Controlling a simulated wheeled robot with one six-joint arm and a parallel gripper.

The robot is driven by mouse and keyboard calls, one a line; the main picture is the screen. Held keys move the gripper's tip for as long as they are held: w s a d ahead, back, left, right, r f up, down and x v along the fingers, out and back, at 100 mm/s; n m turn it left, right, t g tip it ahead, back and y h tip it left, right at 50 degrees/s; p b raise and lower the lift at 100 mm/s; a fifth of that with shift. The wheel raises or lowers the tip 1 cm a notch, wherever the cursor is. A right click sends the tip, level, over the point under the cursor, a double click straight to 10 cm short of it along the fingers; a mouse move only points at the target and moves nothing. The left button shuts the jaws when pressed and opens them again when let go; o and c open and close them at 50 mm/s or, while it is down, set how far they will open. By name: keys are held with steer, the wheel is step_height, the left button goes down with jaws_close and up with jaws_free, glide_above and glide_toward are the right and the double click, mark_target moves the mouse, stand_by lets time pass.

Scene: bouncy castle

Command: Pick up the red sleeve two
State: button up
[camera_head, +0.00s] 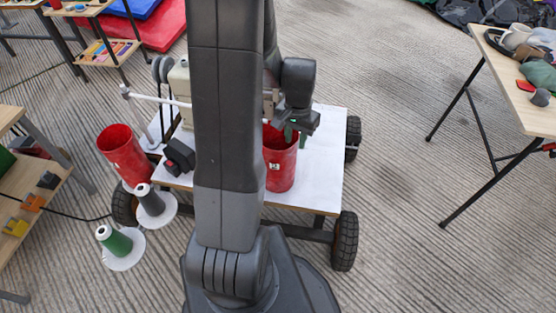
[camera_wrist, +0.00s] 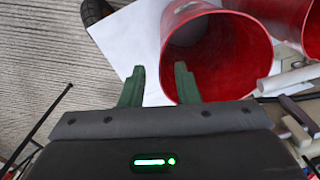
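A red sleeve (camera_head: 281,168), open at the top, stands on the white cart top right of my arm in the head view. It carries a small pale label that I cannot read clearly. A second red sleeve (camera_head: 122,153) leans at the cart's left side. In the wrist view, the nearer sleeve (camera_wrist: 178,40) shows its round mouth, with another red sleeve (camera_wrist: 292,12) behind at right. My gripper (camera_wrist: 159,67) is open, fingers apart at the near sleeve's rim. The right finger overlaps the mouth; the left is outside the wall. In the head view, my gripper (camera_head: 290,132) is partly hidden.
The white cart top (camera_head: 322,165) has free room right of the sleeve. A machine with a rod and a black block (camera_head: 179,156) stands at the cart's left. Grey (camera_head: 151,202) and green (camera_head: 115,243) spools are at front left. A table (camera_head: 515,90) stands right.

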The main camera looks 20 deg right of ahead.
mark_target(294, 152)
steer(key=f, duration=0.2)
steer(key=f+b, duration=0.1)
steer(key=f, duration=0.4)
steer(key=shift+w+f, duration=0.2)
steer(key=shift+w, duration=0.15)
steer(key=shift+c, duration=0.2)
jaws_close()
